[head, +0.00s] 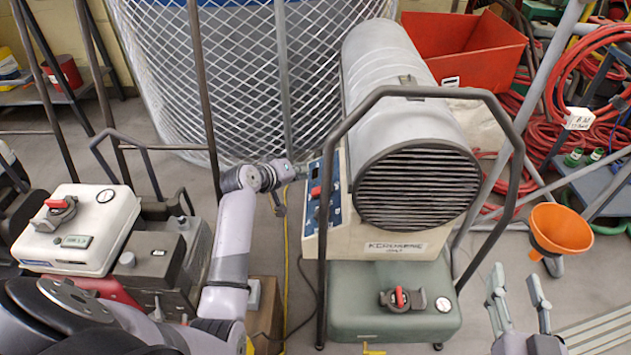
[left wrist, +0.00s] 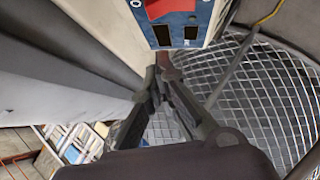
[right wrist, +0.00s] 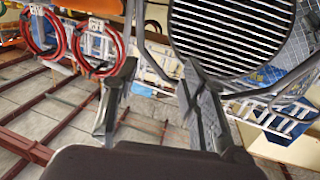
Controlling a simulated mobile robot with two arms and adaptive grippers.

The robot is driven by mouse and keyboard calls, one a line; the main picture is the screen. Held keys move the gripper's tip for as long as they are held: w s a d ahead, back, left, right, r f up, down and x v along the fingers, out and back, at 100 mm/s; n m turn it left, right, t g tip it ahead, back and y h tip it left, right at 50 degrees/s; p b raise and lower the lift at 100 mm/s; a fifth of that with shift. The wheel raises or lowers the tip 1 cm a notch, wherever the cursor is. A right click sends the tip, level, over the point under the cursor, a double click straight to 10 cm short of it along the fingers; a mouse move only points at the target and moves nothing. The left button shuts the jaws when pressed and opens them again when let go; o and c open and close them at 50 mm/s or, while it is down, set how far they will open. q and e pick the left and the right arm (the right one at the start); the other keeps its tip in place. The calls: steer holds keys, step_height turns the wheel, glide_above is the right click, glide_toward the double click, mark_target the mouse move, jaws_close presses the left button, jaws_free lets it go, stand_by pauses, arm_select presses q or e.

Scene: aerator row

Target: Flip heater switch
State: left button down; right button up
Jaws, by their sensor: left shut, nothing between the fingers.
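The kerosene heater (head: 402,120) stands in the middle of the head view, a grey barrel with a dark round grille over a cream base. A blue control panel (head: 334,207) with a red switch (head: 315,192) is on its left side. The left wrist view shows the panel (left wrist: 185,32) and the red switch (left wrist: 168,7) at the top edge, partly cut off. My left gripper (head: 301,172) is shut and empty beside the panel; its tips (left wrist: 158,73) are just below the panel in the left wrist view. My right gripper (head: 516,276) is open and empty, right of the heater.
A dark tube frame (head: 508,130) surrounds the heater, with a green tank (head: 385,318) below. A generator (head: 150,255) stands at left and a mesh-covered tank (head: 240,80) behind. An orange funnel (head: 560,230) and red hoses (head: 575,80) are at right.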

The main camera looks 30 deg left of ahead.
mark_target(318, 190)
arm_select(q)
steer(key=w+f, duration=0.1)
steer(key=w+d+f+b, duration=0.2)
steer(key=shift+d+f, duration=0.25)
steer(key=shift+f, duration=0.15)
steer(key=shift+w+d+f, duration=0.15)
steer(key=shift+d, duration=0.05)
arm_select(e)
steer(key=s+r+t+y, duration=0.2)
steer(key=r+t, duration=0.5)
steer(key=r, duration=0.4)
steer(key=shift+s+a+r+y, duration=0.2)
steer(key=shift+s+a+y, duration=0.15)
steer(key=shift+s, duration=0.2)
arm_select(q)
steer(key=shift+w+d+p, duration=0.1)
steer(key=shift+d+p, duration=0.15)
steer(key=shift+p, duration=0.45)
steer(key=shift+w+d+f+m+y+p, duration=0.15)
steer(key=shift+f+m+y+p, duration=0.15)
steer(key=shift+p, duration=0.2)
steer(key=shift+r, duration=0.1)
arm_select(e)
steer(key=w+f+g+h, duration=0.2)
steer(key=f+g, duration=0.5)
steer(key=f, duration=0.4)
steer(key=shift+w+d+f+h, duration=0.3)
steer(key=shift+w+d+h, duration=0.05)
steer(key=shift+w, duration=0.2)
steer(key=shift+f, duration=0.15)
